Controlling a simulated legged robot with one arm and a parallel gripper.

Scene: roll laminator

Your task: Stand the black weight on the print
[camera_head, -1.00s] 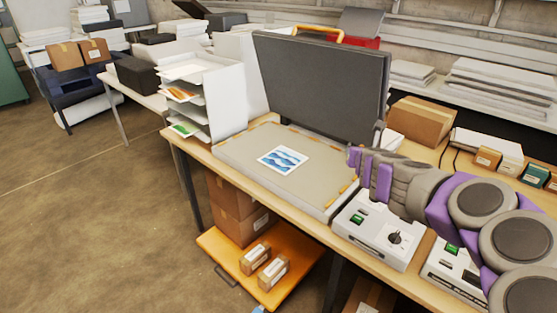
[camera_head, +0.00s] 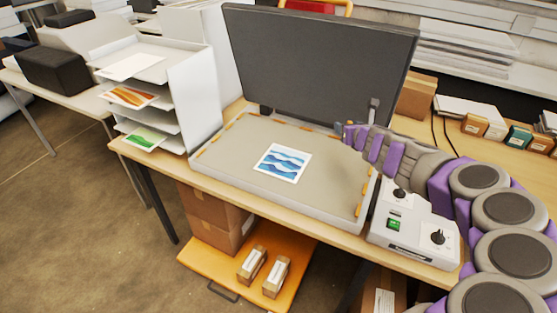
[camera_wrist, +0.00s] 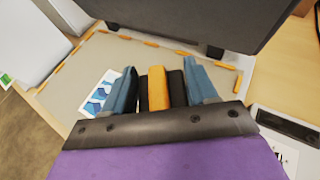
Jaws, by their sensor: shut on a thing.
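The print (camera_head: 283,162), a white sheet with blue waves, lies flat on the grey bed of the open press (camera_head: 235,165). It also shows in the wrist view (camera_wrist: 94,98), left of my gripper and partly behind a finger. My gripper (camera_wrist: 160,84) is shut on the black weight (camera_wrist: 176,88), which has an orange band and sits between the two blue-grey fingers. In the head view my gripper (camera_head: 348,136) is above the right part of the bed, to the right of the print. The weight cannot be made out there.
The press's dark lid (camera_head: 315,65) stands raised behind the bed. A white shelf rack (camera_head: 200,90) with prints stands to the left. A white control box (camera_head: 415,225) with a green switch is at the right, below my arm. The bed around the print is clear.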

